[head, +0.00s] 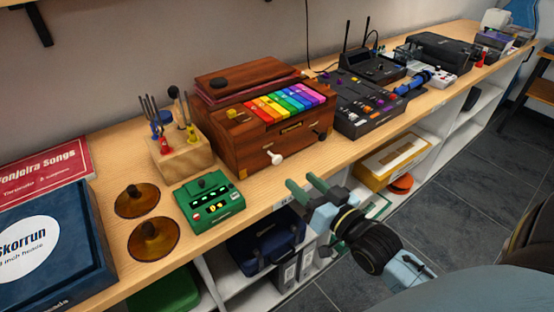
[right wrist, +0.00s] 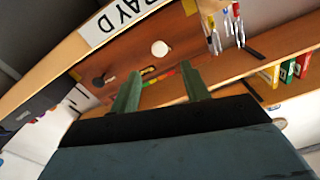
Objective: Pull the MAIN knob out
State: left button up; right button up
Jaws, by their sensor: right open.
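The wooden instrument (head: 250,141) with rainbow keys stands on the bench. Its front carries a white knob (head: 273,157) on the left and a dark knob (head: 321,135) on the right. No MAIN label is readable, so I cannot tell which knob it names. My right gripper (head: 303,184) is open and empty, in front of the bench edge, apart from the instrument. In the right wrist view, the white knob (right wrist: 160,48) shows beyond and between the open green fingers (right wrist: 162,78), with the dark knob (right wrist: 98,82) to the left. My left gripper is out of view.
A green device (head: 208,199) and two brown cymbals (head: 153,238) sit left of the instrument. A wooden block with tools (head: 180,158) stands behind them. A black mixer (head: 368,112) is close on the right. Shelves below hold a blue case (head: 264,245) and a yellow box (head: 395,160).

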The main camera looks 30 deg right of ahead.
aim_at(278, 161)
jog(key=w, duration=1)
jog(key=shift+w+a+b, duration=0.2)
jog(key=shift+a+b, duration=0.15)
jog(key=shift+a, duration=0.05)
grip_shut()
